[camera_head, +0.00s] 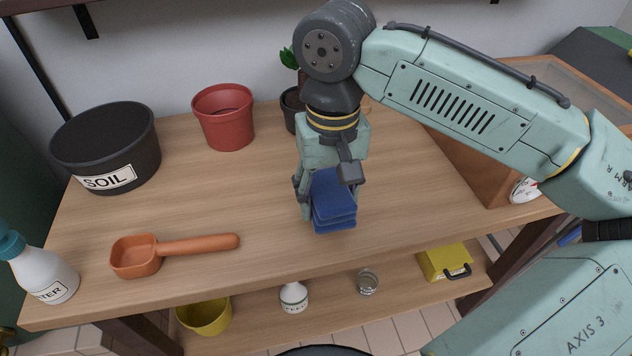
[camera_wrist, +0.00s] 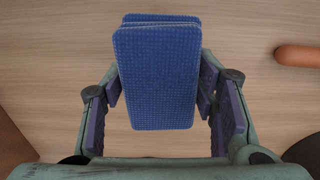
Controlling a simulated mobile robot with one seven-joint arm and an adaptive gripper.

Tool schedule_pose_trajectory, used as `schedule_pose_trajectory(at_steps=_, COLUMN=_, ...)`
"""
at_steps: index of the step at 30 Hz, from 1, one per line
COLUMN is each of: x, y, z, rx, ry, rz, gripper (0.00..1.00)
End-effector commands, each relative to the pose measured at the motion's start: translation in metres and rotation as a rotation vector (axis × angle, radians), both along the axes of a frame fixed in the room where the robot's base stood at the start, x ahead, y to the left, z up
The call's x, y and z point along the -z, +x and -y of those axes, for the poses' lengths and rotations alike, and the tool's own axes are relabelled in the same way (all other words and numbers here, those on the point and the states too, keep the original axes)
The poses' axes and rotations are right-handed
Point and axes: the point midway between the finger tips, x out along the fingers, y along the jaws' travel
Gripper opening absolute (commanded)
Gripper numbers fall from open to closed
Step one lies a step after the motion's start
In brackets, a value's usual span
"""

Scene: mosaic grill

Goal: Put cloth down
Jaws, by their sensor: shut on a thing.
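A folded blue cloth (camera_head: 334,200) is at the front middle of the wooden table (camera_head: 240,205). My gripper (camera_head: 328,208) is shut on the cloth from above. In the wrist view the cloth (camera_wrist: 156,75) stands out between the two fingers of my gripper (camera_wrist: 160,100), with its layers stacked and bare wood behind it. The cloth's lower edge is close to the tabletop; I cannot tell whether it touches. My gripper hides part of the cloth in the head view.
An orange scoop (camera_head: 175,252), a spray bottle (camera_head: 42,270) and a black soil pot (camera_head: 108,148) are on the left. A red pot (camera_head: 224,117) and a potted plant (camera_head: 290,100) stand behind. A brown box (camera_head: 470,165) is on the right. The wood around the cloth is clear.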

Motion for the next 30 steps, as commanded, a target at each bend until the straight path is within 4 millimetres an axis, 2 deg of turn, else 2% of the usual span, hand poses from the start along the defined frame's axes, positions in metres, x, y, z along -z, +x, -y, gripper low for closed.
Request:
schedule_pose_trajectory(at_steps=3, x=0.0, y=0.023, z=-0.011, rx=0.001, ry=-0.002, rz=-0.002, gripper=0.27)
schedule_pose_trajectory(at_steps=12, x=0.004, y=0.05, z=-0.024, rx=0.001, ry=-0.001, rz=-0.001, gripper=0.27)
schedule_pose_trajectory(at_steps=19, x=0.037, y=0.05, z=-0.024, rx=0.002, ry=-0.002, rz=0.002, gripper=0.27)
schedule_pose_trajectory(at_steps=30, x=0.043, y=0.05, z=-0.024, rx=0.002, ry=0.0, rz=0.001, gripper=0.27)
